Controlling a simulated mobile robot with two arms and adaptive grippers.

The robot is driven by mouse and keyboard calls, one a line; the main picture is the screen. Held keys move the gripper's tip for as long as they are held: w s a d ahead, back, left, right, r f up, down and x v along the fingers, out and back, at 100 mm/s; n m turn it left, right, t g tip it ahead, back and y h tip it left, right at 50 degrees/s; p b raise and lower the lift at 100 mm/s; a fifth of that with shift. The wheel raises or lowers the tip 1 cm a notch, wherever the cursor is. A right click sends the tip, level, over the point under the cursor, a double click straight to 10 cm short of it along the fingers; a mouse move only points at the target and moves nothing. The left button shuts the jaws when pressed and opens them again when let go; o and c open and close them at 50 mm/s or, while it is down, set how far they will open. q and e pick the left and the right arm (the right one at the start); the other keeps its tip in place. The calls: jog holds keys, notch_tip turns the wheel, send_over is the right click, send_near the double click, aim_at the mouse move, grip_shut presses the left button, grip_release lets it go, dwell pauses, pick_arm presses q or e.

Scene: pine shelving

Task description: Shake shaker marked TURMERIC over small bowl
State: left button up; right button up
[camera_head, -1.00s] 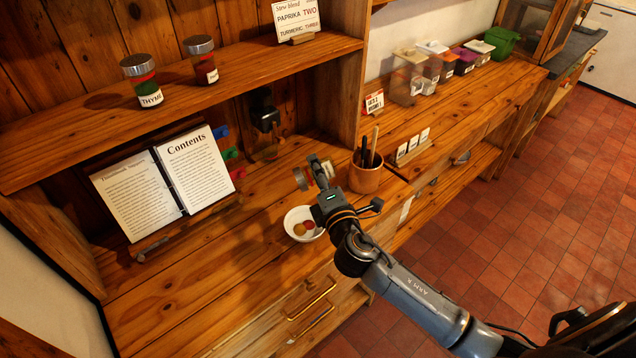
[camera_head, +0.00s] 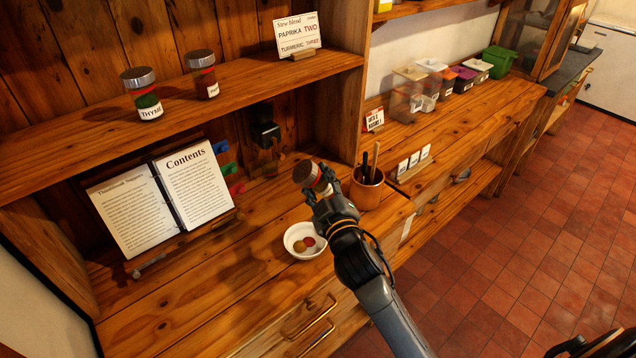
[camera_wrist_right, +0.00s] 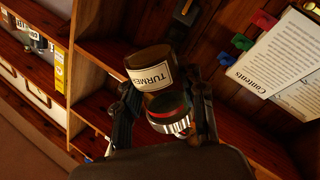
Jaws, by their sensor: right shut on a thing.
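The shaker marked TURMERIC (camera_head: 305,173) is held tilted by my right gripper (camera_head: 319,188). In the right wrist view the gripper (camera_wrist_right: 165,112) is shut around the shaker, whose label (camera_wrist_right: 152,78) reads "TURME" before it is cut off, with its metal lid near the palm. The small white bowl (camera_head: 289,243) stands on the counter, below and slightly left of the shaker in the head view. A tan patch and a red patch lie in the bowl. I cannot tell whether any powder is falling.
Thyme (camera_head: 142,93) and a second jar (camera_head: 202,74) stand on the upper shelf, beside a recipe card (camera_head: 297,34). An open book (camera_head: 160,201) leans behind the counter. A utensil pot (camera_head: 367,188) stands close right of the gripper. Lidded tubs (camera_head: 407,99) stand farther right.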

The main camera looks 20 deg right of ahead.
jog(key=shift+d, duration=0.1)
jog(key=shift+m, duration=1.6)
jog(key=m+p, duration=0.1)
jog(key=m, duration=0.3)
jog(key=shift+r, duration=0.1)
jog(key=shift+m, duration=0.7)
